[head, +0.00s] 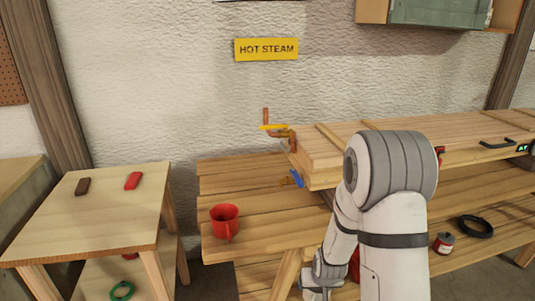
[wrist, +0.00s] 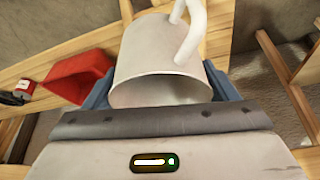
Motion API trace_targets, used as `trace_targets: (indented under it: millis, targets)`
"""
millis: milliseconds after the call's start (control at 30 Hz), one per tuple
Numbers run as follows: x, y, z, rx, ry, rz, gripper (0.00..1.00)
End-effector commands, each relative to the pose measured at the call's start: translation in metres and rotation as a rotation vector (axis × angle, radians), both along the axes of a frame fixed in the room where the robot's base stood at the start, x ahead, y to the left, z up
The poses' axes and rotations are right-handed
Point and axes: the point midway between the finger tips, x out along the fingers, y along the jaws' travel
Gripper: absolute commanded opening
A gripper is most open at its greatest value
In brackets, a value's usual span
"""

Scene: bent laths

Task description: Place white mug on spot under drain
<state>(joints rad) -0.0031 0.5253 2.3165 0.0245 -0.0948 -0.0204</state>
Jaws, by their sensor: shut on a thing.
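The white mug (wrist: 155,58) is between the two dark fingers of my gripper (wrist: 162,88) in the wrist view. Its rim faces the gripper body and its handle shows at the top. In the head view my forearm covers the right of the middle, and the white mug and fingers cannot be made out. The drain appears to be the copper pipe (head: 283,134) with a yellow lever at the left end of the wooden box. Slatted planks lie below it. No marked spot can be made out there.
A blue item (head: 297,178) is below the box's left end. A side table (head: 100,215) at left holds a red and a brown block. A red bin (wrist: 77,76) shows in the wrist view. A black coil (head: 476,226) and a can (head: 443,243) lie at right.

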Motion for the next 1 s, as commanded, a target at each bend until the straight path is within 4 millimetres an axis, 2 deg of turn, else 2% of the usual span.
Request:
trace_targets:
  millis: [33,300,500,667,1000]
  targets:
    - [0.000,0.000,0.016,0.000,0.000,0.001,0.54]
    - [0.000,0.000,0.065,0.000,0.001,0.001,0.54]
    - [0.000,0.000,0.092,0.000,0.002,0.001,0.54]
    - [0.000,0.000,0.098,0.000,0.002,0.001,0.54]
    - [0.000,0.000,0.097,0.000,0.002,0.000,0.54]
